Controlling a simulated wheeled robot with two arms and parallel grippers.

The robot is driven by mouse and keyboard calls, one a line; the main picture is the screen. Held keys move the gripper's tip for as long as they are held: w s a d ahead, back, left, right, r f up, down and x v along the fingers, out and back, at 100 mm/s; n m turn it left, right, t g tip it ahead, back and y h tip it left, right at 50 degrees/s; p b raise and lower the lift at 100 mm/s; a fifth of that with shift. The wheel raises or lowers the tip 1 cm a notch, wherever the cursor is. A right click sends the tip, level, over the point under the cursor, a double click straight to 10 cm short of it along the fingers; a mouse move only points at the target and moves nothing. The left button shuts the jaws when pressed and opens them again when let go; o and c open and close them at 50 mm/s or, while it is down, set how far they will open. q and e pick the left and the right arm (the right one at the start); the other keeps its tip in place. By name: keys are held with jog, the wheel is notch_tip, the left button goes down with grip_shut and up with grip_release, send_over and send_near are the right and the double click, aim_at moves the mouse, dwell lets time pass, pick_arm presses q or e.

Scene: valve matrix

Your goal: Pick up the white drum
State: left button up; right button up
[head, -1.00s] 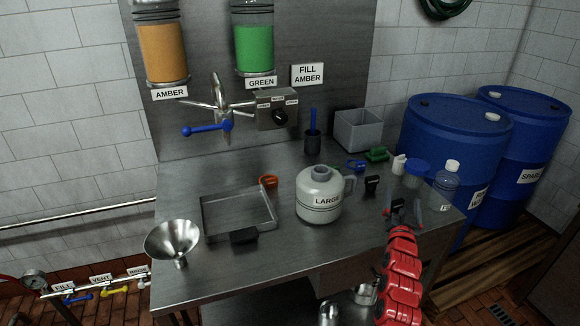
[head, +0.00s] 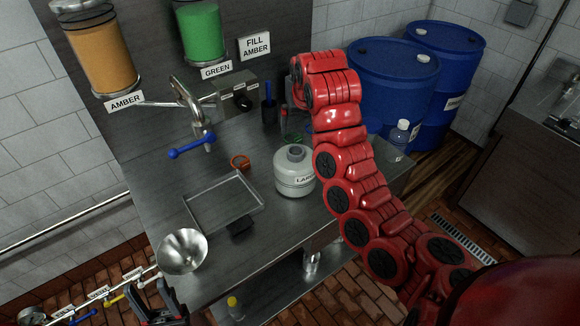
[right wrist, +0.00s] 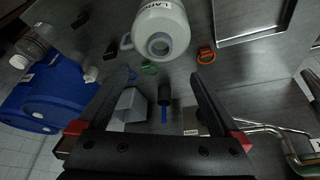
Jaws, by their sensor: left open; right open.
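A white, rounded drum-like jug labelled LARGE (head: 295,172) stands upright on the steel table, with a round opening on top. In the right wrist view the same jug (right wrist: 163,32) is at the top centre, its handle on the left. My right gripper (right wrist: 150,85) is open and empty, with the jug apart from it, past the fingertips. In the head view my right arm reaches over the table's back right and hides most of that gripper and the jug's handle side. My left gripper (head: 165,303) is open at the lower left, in front of the table and away from the jug.
A shallow tray (head: 253,198), an orange ring (head: 240,161) and a funnel (head: 182,252) sit left of the jug. A valve with a blue lever (head: 190,146) stands behind. A clear bottle (head: 399,134) and blue barrels (head: 392,75) are at the right.

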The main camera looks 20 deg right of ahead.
jog(key=x, duration=0.5)
jog(key=b, duration=0.3)
send_near(296, 149)
jog(key=shift+s+a+f, duration=0.3)
jog(key=shift+s+f, duration=0.4)
jog(key=shift+f, duration=0.25)
jog(key=shift+w+f, duration=0.1)
jog(key=p+x, duration=0.3)
jog(key=shift+w+f+p, duration=0.25)
jog(key=shift+f+p, duration=0.1)
jog(key=shift+p, duration=0.05)
jog(key=shift+w+d+f, duration=0.1)
jog(key=shift+w+f, duration=0.1)
jog(key=shift+f, duration=0.35)
grip_shut()
